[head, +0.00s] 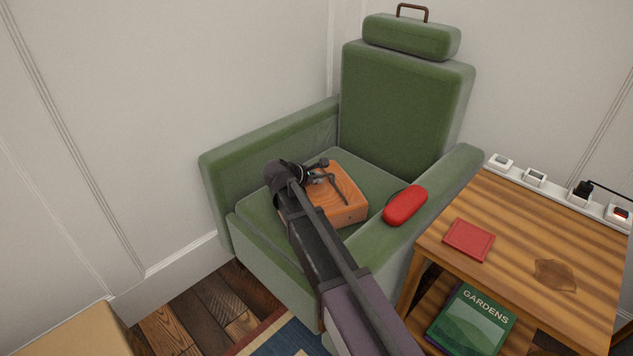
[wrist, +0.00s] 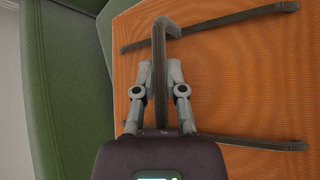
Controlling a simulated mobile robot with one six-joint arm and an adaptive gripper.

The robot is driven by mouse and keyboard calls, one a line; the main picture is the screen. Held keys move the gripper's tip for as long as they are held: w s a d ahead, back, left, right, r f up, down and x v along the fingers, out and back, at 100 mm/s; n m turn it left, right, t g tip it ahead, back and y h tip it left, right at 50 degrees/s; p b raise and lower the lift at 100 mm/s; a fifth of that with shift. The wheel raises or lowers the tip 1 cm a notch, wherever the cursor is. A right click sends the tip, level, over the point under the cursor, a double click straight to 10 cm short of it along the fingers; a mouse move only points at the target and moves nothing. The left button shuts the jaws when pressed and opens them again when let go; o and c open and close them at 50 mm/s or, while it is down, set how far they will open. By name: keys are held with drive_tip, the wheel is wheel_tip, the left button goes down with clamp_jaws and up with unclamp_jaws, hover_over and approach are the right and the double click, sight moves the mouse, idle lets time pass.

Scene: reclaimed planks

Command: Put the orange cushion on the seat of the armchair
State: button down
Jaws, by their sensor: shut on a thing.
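The orange cushion (head: 345,205) is a square block with a dark handle, at the seat of the green armchair (head: 405,105). The seat (head: 262,222) shows around it. I cannot tell whether the cushion touches the seat or hangs just above it. My gripper (head: 312,174) is above the cushion, shut on its dark handle. In the wrist view the handle (wrist: 159,50) runs between the fingers of my gripper (wrist: 159,75), over the orange cloth (wrist: 240,85). My arm hides the front left part of the cushion and some of the seat.
A red case (head: 405,205) lies on the right armrest, close to the cushion. A wooden side table (head: 500,225) with a red book (head: 468,239) and a power strip (head: 552,187) stands to the right. A green book (head: 470,322) lies on its lower shelf. Walls stand behind and left.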

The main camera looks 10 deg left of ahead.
drive_tip(key=shift+f, duration=0.15)
drive_tip(key=c, duration=0.7)
unclamp_jaws()
drive_tip(key=shift+r, duration=0.2)
drive_tip(key=shift+s+a+r, duration=0.1)
drive_tip(key=shift+s+r, duration=0.05)
drive_tip(key=shift+p+v, duration=3.4)
drive_tip(key=shift+v, duration=2.4)
